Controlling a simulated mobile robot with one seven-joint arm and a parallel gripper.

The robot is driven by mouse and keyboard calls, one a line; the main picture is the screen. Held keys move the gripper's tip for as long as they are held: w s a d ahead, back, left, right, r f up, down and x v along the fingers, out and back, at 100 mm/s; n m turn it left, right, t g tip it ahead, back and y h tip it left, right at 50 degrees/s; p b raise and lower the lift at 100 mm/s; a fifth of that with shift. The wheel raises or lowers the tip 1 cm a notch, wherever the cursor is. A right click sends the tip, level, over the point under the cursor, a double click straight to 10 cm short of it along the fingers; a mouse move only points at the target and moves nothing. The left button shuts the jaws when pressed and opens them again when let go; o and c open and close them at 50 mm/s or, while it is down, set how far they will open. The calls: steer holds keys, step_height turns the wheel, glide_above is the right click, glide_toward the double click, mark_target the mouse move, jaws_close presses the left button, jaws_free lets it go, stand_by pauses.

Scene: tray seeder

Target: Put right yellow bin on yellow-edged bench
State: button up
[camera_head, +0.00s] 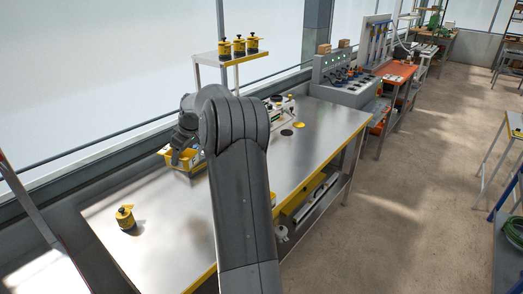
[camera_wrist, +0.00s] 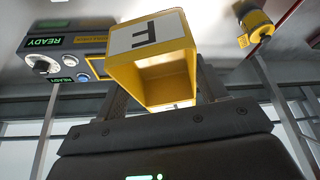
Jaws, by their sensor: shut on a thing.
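A yellow bin (camera_wrist: 152,80) with a white label and a black letter is between the two fingers of my gripper (camera_wrist: 163,88) in the wrist view. My gripper is shut on it. In the head view my gripper (camera_head: 185,150) is over the far left part of the yellow-edged bench (camera_head: 325,135). Yellow bin parts (camera_head: 166,156) show just below it, partly hidden by my arm. The bench has a bare metal top and a yellow front edge. I cannot tell whether the held bin touches the bench top.
A grey device with READY displays (camera_wrist: 68,46) is beside the bin in the wrist view. A yellow and black canister (camera_head: 125,217) stands on the bench's near left. Several similar ones (camera_head: 239,47) stand on a raised shelf (camera_head: 229,58). The bench's right part is mostly clear.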

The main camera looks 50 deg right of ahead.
mark_target(192, 150)
steer(key=d, duration=0.1)
steer(key=s+d, duration=0.1)
steer(key=d, duration=0.1)
steer(key=shift+s+d+r, duration=0.15)
steer(key=shift+d, duration=0.05)
step_height(192, 150, down, 5)
steer(key=shift+a+f, duration=0.1)
steer(key=w+a+f, duration=0.2)
steer(key=w, duration=0.1)
steer(key=w+a+f, duration=0.2)
steer(key=w, duration=0.1)
steer(key=w+a+f, duration=0.2)
steer(key=w+a, duration=0.1)
steer(key=shift+a+f, duration=0.1)
steer(key=shift+f, duration=0.3)
steer(key=shift+w+f, duration=0.1)
steer(key=shift+f, duration=1.95)
steer(key=shift+f, duration=0.15)
steer(key=o, duration=1.1)
steer(key=shift+c, duration=0.2)
